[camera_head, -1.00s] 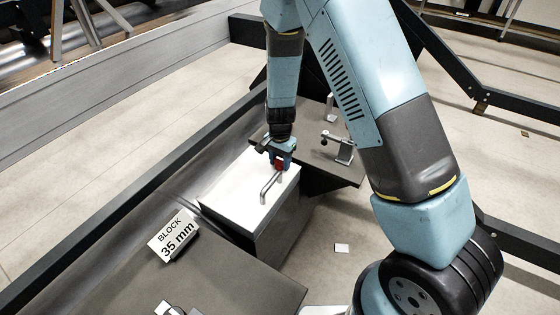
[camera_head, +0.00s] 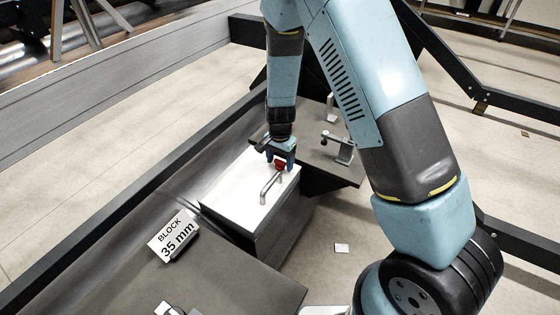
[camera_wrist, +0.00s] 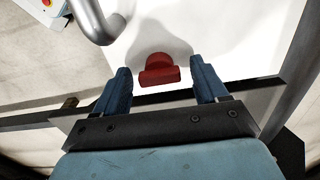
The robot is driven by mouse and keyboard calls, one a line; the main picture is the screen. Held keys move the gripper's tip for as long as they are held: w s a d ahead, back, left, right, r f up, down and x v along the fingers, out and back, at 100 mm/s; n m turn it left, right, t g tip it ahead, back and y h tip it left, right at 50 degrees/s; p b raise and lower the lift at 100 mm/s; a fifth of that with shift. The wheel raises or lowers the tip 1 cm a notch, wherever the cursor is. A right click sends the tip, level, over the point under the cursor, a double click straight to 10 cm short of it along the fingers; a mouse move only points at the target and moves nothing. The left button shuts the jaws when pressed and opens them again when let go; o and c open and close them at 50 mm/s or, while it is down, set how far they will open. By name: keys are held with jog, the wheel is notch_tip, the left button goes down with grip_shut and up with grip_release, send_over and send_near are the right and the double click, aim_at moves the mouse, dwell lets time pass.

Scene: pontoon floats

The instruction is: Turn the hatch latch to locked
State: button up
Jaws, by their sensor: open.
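The red latch (camera_wrist: 160,70) sits on the white top of the hatch box (camera_head: 240,190), near its far edge. It also shows in the head view (camera_head: 280,164), just under my gripper (camera_head: 280,157). In the wrist view my gripper (camera_wrist: 162,82) is open, with one blue finger on each side of the latch and a gap on both sides. The fingers look apart from the latch; their height above the lid is hard to tell. A bent grey handle (camera_head: 268,187) stands on the lid beside the latch, and shows at the upper left in the wrist view (camera_wrist: 92,20).
A grey metal fixture (camera_head: 338,146) stands on the dark plate right of the box. A dark rail (camera_head: 130,188) runs along the left side. The floor at the right is mostly clear.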

aim_at(280, 161)
notch_tip(280, 161, up, 14)
jog(key=shift+f, duration=0.25)
dwell(0.6)
jog(key=s+d+r+n+t+y, duration=0.1)
jog(key=s+d+r, duration=0.3)
jog(key=d+r, duration=0.45)
jog(key=s+d+r+n+t+y, duration=0.1)
jog(key=s+d+r+n, duration=0.3)
jog(key=r, duration=0.7)
jog(key=s+d+r+t, duration=0.1)
jog(key=s+d+r, duration=0.2)
jog(key=s+d, duration=0.1)
jog(key=s+d+r+t+h, duration=0.1)
jog(key=s+d+r, duration=0.2)
jog(key=s, duration=0.4)
jog(key=s+d+r+n+t+h, duration=0.1)
jog(key=s+d+r, duration=0.2)
jog(key=s+d, duration=0.1)
jog(key=shift+s+d+t, duration=0.3)
jog(key=shift+s+d, duration=0.05)
jog(key=shift+s, duration=0.45)
